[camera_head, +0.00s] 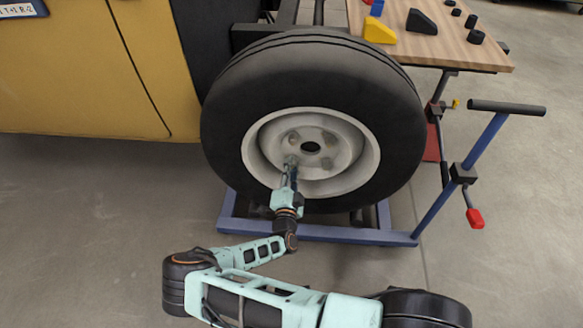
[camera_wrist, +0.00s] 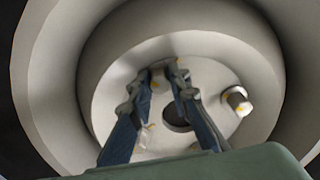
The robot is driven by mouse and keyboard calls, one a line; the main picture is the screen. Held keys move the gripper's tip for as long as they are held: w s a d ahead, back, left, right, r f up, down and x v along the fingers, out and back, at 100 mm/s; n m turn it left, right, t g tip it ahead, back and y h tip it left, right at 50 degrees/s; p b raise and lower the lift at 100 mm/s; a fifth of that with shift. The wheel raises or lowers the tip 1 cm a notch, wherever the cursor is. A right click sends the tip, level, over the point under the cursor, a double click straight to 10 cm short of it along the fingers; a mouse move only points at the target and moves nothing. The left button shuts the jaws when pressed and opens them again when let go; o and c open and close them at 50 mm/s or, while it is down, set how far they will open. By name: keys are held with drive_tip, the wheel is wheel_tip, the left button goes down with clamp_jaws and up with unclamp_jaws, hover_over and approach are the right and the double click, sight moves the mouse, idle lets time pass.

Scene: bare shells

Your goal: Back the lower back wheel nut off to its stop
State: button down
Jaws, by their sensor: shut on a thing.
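The wheel (camera_head: 216,125) has a black tyre and a pale dished rim with a dark centre hole (camera_head: 310,147). Several nuts sit around the hole, among them an upper left nut (camera_head: 295,137), an upper right nut (camera_head: 327,138) and a lower right nut (camera_head: 328,165). My gripper (camera_head: 291,162) reaches into the rim at the lower left nut position and is shut on that nut, which its fingers mostly cover. In the wrist view the two fingers close around the nut (camera_wrist: 167,70), and another nut (camera_wrist: 237,101) stands clear at right. How far the held nut is threaded cannot be told.
The wheel rests on a blue trolley frame (camera_head: 300,234) with a black handle (camera_head: 507,108) at right. A wooden bench (camera_head: 455,48) with coloured blocks stands behind. A yellow body panel (camera_head: 70,80) is at left. The rim wall surrounds my gripper closely.

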idle(0.4)
drive_tip(key=c, duration=1.8)
unclamp_jaws()
